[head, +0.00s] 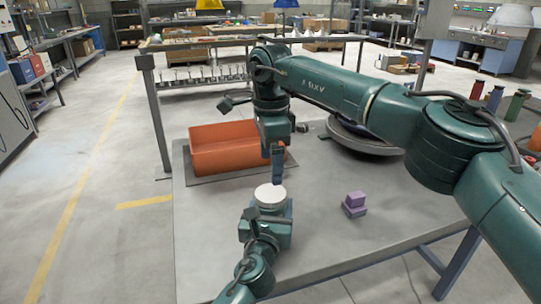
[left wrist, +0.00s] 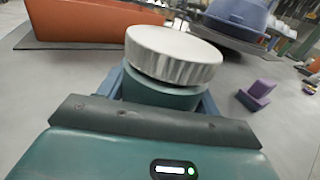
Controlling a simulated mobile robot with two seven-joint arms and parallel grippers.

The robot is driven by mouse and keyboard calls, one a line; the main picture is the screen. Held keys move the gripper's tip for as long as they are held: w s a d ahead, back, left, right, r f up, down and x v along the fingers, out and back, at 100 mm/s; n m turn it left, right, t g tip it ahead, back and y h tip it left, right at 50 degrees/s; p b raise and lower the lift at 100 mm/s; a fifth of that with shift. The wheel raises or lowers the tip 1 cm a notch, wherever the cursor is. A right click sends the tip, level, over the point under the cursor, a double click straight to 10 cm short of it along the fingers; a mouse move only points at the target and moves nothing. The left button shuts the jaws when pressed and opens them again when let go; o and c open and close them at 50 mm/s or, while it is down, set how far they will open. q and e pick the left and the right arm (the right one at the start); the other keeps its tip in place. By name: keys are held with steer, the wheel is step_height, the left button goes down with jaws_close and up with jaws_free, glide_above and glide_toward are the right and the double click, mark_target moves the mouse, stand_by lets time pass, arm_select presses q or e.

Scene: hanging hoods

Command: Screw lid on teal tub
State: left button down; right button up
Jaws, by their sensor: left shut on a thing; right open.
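The teal tub (left wrist: 160,92) stands between the blue fingers of my left gripper (head: 268,212), which is shut on it. The white ribbed lid (left wrist: 174,55) sits on top of the tub, with a dark line under its rim; I cannot tell how far it is screwed down. In the head view the lid (head: 270,195) hides most of the tub. My right gripper (head: 278,178) points down just above and behind the lid. It is open, seen nearly edge-on, and appears apart from the lid.
An orange bin (head: 222,158) stands on a dark mat at the table's back left. A round grey platform (head: 365,142) lies behind my right arm, with a blue vessel (left wrist: 240,12) on it. Purple stacked blocks (head: 354,203) sit right of the tub. The table's front middle is clear.

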mark_target(271, 193)
steer(key=n, duration=0.4)
steer(key=shift+r, duration=0.15)
steer(key=n, duration=0.6)
steer(key=shift+r, duration=0.15)
steer(key=shift+f, duration=4.05)
steer(key=shift+c, duration=0.3)
